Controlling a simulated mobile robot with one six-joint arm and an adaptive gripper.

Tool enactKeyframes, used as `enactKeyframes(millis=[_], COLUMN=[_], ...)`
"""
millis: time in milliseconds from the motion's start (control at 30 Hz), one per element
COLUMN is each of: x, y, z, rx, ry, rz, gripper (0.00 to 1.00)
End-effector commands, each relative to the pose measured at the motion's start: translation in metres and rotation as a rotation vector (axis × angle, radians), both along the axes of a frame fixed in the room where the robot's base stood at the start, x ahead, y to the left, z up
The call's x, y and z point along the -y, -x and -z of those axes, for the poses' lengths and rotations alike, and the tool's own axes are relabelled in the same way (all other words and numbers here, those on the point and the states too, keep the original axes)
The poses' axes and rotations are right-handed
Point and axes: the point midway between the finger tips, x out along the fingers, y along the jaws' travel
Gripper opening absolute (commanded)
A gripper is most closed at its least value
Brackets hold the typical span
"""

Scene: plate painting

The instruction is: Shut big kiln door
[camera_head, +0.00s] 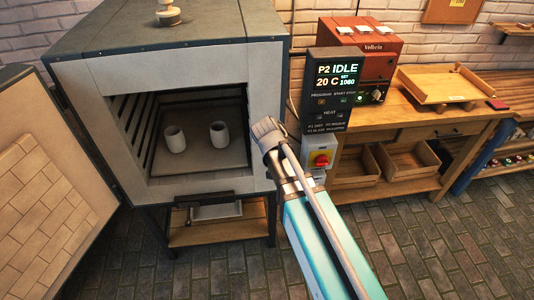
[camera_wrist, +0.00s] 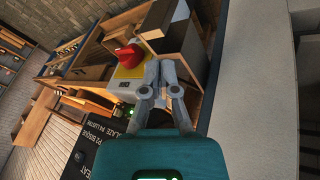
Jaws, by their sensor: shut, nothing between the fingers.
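The big kiln (camera_head: 180,60) stands at the left in the head view, its front opening uncovered. Its door (camera_head: 95,170) is swung wide open to the left, with its pale brick lining showing. Part of the door runs out of the picture. Two white cups (camera_head: 219,134) stand inside on the kiln floor. My gripper (camera_head: 266,132) is in front of the kiln's right front edge, far from the door. It is shut and empty, and the wrist view shows its fingers together (camera_wrist: 166,68). I cannot tell whether it touches the kiln frame. The door does not show in the wrist view.
A control panel (camera_head: 337,85) reads "IDLE" right of the kiln, above a red rotary switch (camera_head: 321,160). A wooden workbench (camera_head: 425,130) carries a red machine (camera_head: 362,50) and a wooden tray (camera_head: 445,84). The brick floor (camera_head: 135,265) in front of the kiln is clear.

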Motion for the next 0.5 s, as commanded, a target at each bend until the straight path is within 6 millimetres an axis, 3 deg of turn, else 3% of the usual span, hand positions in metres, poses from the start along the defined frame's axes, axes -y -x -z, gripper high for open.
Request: enactKeyframes(millis=[33, 200, 500], x=[0.017, 0.058, 0.113], y=[0.006, 0.020, 0.048], z=[0.003, 0.012, 0.031], rx=[-0.027, -0.115, -0.213], ry=[-0.018, -0.089, -0.221], rz=[-0.005, -0.046, -0.125], gripper=[0.00, 0.00, 0.00])
